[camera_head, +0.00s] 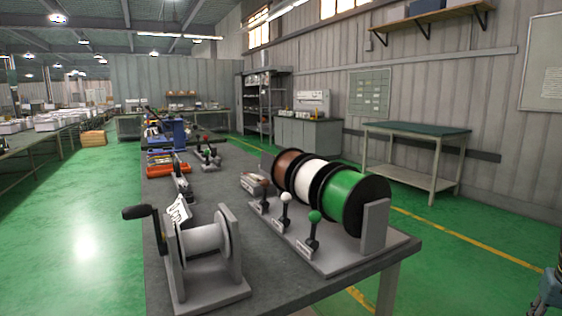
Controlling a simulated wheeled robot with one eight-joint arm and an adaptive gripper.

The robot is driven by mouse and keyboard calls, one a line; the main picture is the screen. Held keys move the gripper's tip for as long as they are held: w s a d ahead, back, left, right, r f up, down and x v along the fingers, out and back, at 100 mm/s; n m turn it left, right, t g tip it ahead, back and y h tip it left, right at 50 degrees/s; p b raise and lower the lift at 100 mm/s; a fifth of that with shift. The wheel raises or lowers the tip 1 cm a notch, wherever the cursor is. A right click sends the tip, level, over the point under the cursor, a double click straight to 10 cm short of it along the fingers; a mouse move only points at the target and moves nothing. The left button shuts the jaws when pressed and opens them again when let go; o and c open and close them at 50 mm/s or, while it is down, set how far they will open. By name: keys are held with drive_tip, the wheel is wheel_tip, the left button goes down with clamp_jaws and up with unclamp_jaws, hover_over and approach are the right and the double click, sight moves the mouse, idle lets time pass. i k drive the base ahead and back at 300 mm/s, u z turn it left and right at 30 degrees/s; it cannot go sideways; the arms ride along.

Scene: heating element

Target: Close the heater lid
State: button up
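I cannot pick out a heater or its lid for certain in the head view. A blue machine (178,131) stands far along the grey workbench (218,190), too small to tell whether it has a lid. A whitish boxy device (313,101) stands on the grey cabinet (308,135) by the right wall; its details are also too small to read. My gripper is not in view.
A hand-crank winder (203,240) and a rack of brown, white and green spools (348,200) with levers fill the bench's near end. A red-orange tray (168,168) lies farther back. A side table (415,130) stands right. Green floor is open at left.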

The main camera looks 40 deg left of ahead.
sight(267, 159)
drive_tip(key=i, duration=3.2)
drive_tip(key=u, duration=3.65)
